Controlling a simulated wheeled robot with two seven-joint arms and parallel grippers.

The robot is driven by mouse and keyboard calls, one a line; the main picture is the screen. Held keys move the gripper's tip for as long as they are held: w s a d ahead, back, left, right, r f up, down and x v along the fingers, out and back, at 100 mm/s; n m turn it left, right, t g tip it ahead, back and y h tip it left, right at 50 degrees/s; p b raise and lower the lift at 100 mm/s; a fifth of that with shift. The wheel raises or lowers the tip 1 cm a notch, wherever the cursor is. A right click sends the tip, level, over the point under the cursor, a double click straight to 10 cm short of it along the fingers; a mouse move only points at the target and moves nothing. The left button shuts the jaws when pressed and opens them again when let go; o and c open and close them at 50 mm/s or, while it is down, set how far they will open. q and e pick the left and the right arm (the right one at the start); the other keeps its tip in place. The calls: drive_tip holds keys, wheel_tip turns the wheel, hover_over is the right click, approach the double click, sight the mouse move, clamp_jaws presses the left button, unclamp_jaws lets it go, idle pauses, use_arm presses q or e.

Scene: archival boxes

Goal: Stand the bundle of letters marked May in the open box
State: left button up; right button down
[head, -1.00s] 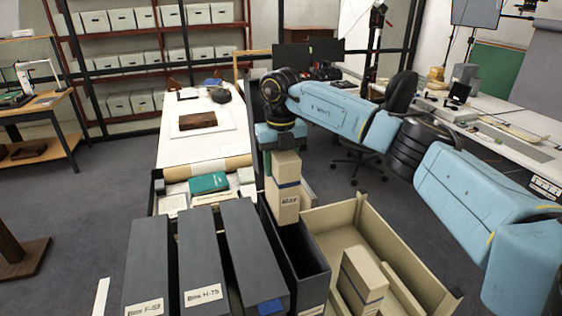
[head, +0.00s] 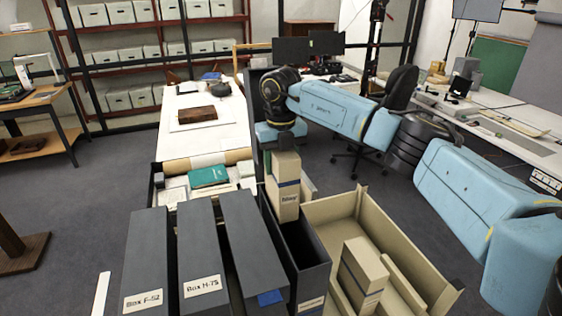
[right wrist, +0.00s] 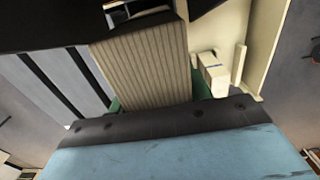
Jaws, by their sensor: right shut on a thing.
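The bundle of letters marked May (head: 284,188) is a tan upright block with a dark band and a label. My right gripper (head: 283,150) is shut on its top and holds it upright at the far end of the open box (head: 304,262). My left gripper is not in view.
Closed dark boxes (head: 202,255) stand left of the open box. A cream tray (head: 390,235) on the right holds another tan banded bundle (head: 362,272) and a lower cream piece. A green book (head: 208,177) and papers lie behind the boxes.

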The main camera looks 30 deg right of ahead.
drive_tip(key=shift+f, duration=0.1)
drive_tip(key=shift+f+b, duration=1.1)
drive_tip(key=shift+f, duration=1.15)
drive_tip(key=shift+f+b, duration=1.15)
drive_tip(key=shift+f, duration=0.9)
drive_tip(key=c, duration=0.6)
unclamp_jaws()
